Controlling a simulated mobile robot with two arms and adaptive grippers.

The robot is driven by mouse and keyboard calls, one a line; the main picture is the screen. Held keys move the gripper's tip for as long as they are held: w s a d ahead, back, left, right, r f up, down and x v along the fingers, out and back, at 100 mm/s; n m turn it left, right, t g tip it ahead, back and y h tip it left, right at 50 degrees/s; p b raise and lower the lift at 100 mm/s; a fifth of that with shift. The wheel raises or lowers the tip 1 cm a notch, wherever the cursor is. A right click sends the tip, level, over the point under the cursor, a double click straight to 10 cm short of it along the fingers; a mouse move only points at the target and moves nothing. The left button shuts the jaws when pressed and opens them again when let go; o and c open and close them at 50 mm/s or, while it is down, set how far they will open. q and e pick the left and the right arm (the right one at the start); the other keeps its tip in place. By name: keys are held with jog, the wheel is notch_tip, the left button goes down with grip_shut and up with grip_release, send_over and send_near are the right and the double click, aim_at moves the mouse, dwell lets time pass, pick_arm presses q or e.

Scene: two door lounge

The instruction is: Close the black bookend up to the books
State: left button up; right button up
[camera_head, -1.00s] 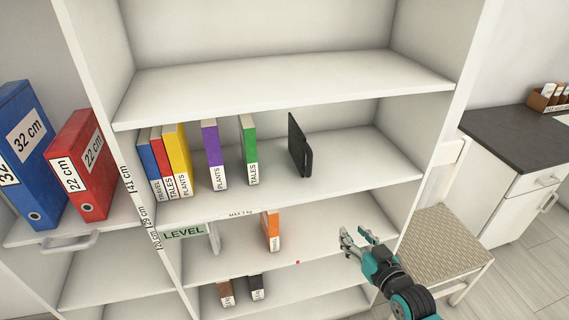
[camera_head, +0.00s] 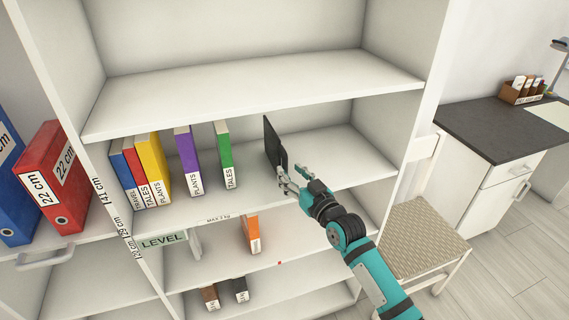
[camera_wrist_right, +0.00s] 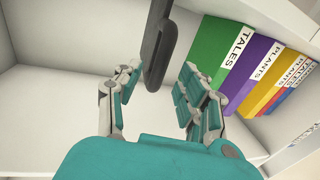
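The black bookend (camera_head: 274,145) stands upright on the middle shelf, right of the books and apart from them. The green book (camera_head: 224,152) is nearest to it, with a gap between. The purple book (camera_head: 188,160) stands further left, then the yellow book (camera_head: 152,165) close beside red and blue ones. My right gripper (camera_head: 300,180) is at the shelf's front edge, by the bookend's near end. In the right wrist view the bookend (camera_wrist_right: 160,45) shows between the spread fingers (camera_wrist_right: 154,85), with space on both sides. My left gripper is not in view.
An orange book (camera_head: 252,235) stands on the shelf below, with a brown and a dark one lower still. Red (camera_head: 58,180) and blue binders stand at the left. The shelf is clear right of the bookend. A woven chair (camera_head: 420,235) is at the right.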

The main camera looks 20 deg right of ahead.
aim_at(287, 168)
jog(key=shift+x, duration=2.05)
jog(key=shift+c, duration=0.4)
grip_shut()
jog(key=shift+w+a+f, duration=0.1)
jog(key=shift+f, duration=0.15)
